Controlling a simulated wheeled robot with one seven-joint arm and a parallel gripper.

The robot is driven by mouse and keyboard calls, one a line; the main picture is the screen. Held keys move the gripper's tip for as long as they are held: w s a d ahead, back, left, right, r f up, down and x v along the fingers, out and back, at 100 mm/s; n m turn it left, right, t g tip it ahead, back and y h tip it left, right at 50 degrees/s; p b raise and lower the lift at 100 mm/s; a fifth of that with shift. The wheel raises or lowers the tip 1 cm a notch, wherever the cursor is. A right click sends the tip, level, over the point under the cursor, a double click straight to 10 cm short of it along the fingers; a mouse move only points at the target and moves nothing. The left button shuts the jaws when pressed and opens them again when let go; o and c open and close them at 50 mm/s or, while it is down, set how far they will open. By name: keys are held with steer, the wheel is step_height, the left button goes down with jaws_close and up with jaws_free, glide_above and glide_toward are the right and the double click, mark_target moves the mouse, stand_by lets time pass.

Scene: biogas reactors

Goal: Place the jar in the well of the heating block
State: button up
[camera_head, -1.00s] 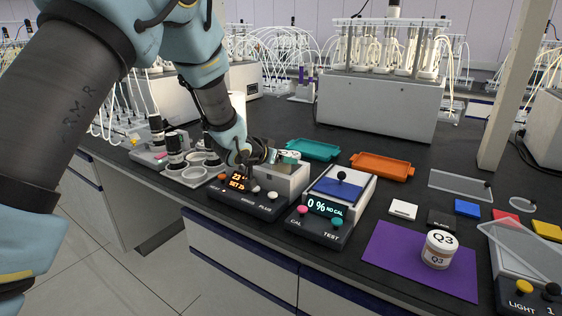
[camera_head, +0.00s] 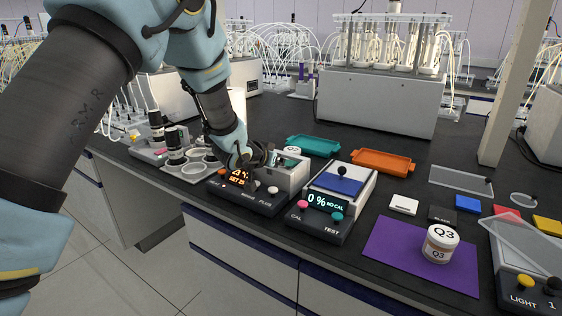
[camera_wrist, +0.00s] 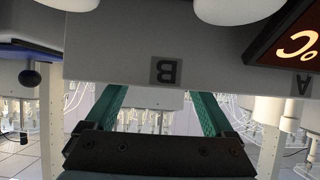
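The heating block is a grey box (camera_head: 292,176) behind a dark panel with an orange display (camera_head: 238,177). Its front wall (camera_wrist: 120,60), marked B and A, fills the upper part of the inverted wrist view. My gripper (camera_head: 280,160) is at the block's top, on its left side in the head view. Its two teal fingers (camera_wrist: 158,100) stand apart, with only background between their visible parts; the block's wall hides their tips. A white-lidded jar (camera_head: 292,150) shows just behind the fingers, its body hidden. Another jar, labelled Q3 (camera_head: 440,244), stands upright on a purple mat (camera_head: 392,252).
A balance-like device (camera_head: 338,190) reading 0 % stands right of the block. Teal (camera_head: 313,146) and orange (camera_head: 382,162) trays lie behind. A holder with round cups (camera_head: 192,172) is on the left. Coloured tiles and clear plates lie at right.

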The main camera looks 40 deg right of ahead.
steer(key=shift+o, duration=0.7)
steer(key=shift+r+p, duration=0.6)
steer(key=shift+r, duration=0.1)
steer(key=b+v, duration=0.3)
steer(key=v, duration=0.9)
steer(key=w+a+f+n+t+y, duration=0.2)
steer(key=w+a+n+y, duration=0.3)
steer(key=a, duration=0.8)
steer(key=w+a+f+n+t+y, duration=0.1)
steer(key=w+a+n+y, duration=0.1)
steer(key=w+a, duration=0.8)
steer(key=s+a+f+n+g+y, duration=0.1)
steer(key=s+a+n, duration=0.1)
steer(key=s+a, duration=0.3)
steer(key=s+a+f+n+g+y, duration=0.1)
steer(key=s+a, duration=0.3)
steer(key=a, duration=0.8)
steer(key=s+a+f+n+g+y, duration=0.1)
steer(key=s+a+n+g+y, duration=0.1)
steer(key=s+a, duration=0.3)
steer(key=a+n, duration=0.1)
steer(key=a, duration=0.3)
steer(key=shift+s+n+g+y, duration=0.3)
steer(key=shift+s+n, duration=0.05)
steer(key=shift+n, duration=0.05)
